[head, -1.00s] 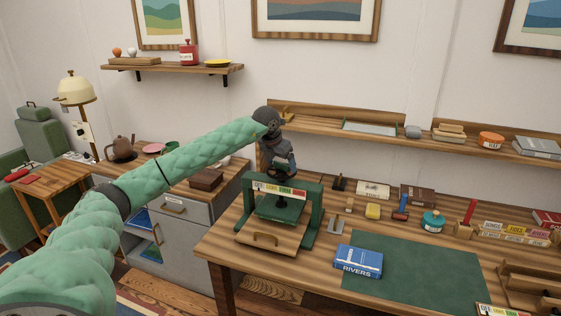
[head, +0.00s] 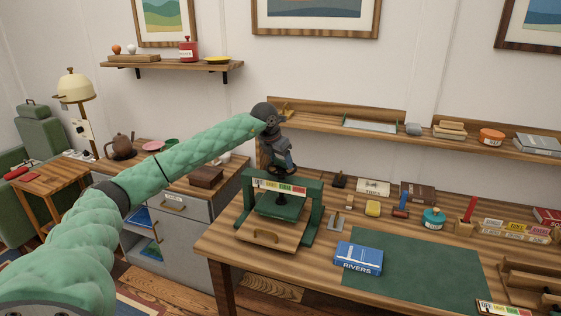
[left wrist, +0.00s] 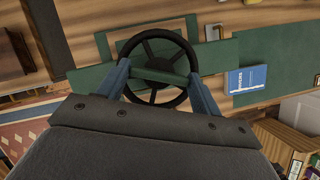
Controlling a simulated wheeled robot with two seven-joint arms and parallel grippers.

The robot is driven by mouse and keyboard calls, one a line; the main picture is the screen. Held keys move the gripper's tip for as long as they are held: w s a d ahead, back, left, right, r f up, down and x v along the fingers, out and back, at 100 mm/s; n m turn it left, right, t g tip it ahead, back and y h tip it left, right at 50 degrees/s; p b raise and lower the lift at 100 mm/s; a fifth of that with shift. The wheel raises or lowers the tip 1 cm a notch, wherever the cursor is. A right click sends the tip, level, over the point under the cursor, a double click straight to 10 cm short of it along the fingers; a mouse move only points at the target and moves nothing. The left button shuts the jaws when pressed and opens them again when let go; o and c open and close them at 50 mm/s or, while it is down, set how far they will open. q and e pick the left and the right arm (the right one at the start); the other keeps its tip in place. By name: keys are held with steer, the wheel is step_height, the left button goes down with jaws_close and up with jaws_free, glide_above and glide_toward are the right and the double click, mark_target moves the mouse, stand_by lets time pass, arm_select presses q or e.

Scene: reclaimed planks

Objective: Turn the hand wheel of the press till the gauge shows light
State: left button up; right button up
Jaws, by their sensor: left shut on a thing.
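The green press (head: 318,205) stands on the wooden workbench, with a wooden board (head: 268,237) at its base. Its black hand wheel (head: 281,171) sits on top; in the left wrist view the spoked wheel (left wrist: 152,43) lies between the blue fingers. My left gripper (head: 283,165) is shut on the wheel from above, with one finger at each side of the rim. A gauge strip (head: 279,187) with coloured fields is on the press's front crossbar; its reading is too small to tell. My right gripper is not in view.
A wall shelf (head: 460,146) runs above the bench.

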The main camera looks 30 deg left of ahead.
arm_select(q)
steer(key=shift+a+m+b, duration=0.1)
steer(key=shift+m+b, duration=0.2)
steer(key=shift+m, duration=0.1)
steer(key=shift+m+h+b, duration=0.6)
steer(key=shift+m+b, duration=0.05)
steer(key=shift+m, duration=0.55)
steer(key=m, duration=0.2)
steer(key=shift+w+a+m+g+h+b, duration=0.1)
steer(key=shift+m+g+h+b, duration=0.2)
steer(key=shift+g+h+b, duration=0.1)
steer(key=shift+m, duration=0.3)
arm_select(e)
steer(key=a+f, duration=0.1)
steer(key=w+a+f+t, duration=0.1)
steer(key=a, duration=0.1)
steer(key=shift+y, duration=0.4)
arm_select(q)
steer(key=shift+r, duration=0.1)
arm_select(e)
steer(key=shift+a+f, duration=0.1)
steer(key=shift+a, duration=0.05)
arm_select(q)
steer(key=o, duration=1)
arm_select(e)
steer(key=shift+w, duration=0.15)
